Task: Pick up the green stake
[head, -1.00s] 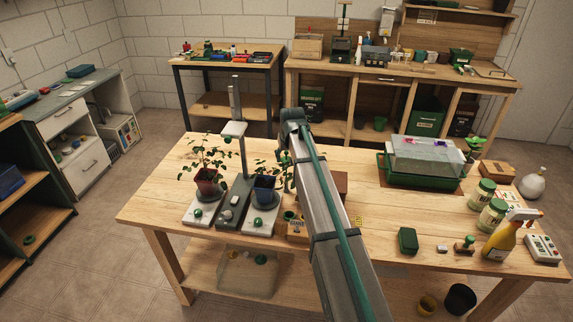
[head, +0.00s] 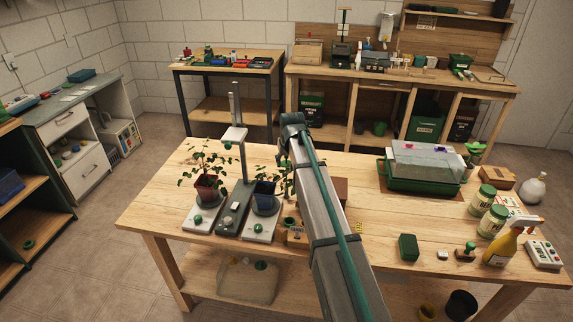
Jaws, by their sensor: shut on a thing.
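I cannot make out the green stake in the head view. My arm reaches over the wooden table (head: 340,262) and bends down at its far end. My gripper is hidden behind the arm and the plant, so its fingers and anything between them do not show. Just left of the arm, a leafy plant in a blue pot (head: 264,190) stands on a white scale-like plate (head: 261,229). A second plant in a dark red pot (head: 207,187) stands on a similar plate to its left.
A grey post stand (head: 243,160) rises between the plants. A small brown box (head: 341,187) lies behind my arm. A lidded green propagator (head: 425,166), jars (head: 491,221) and a yellow spray bottle (head: 501,245) stand right.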

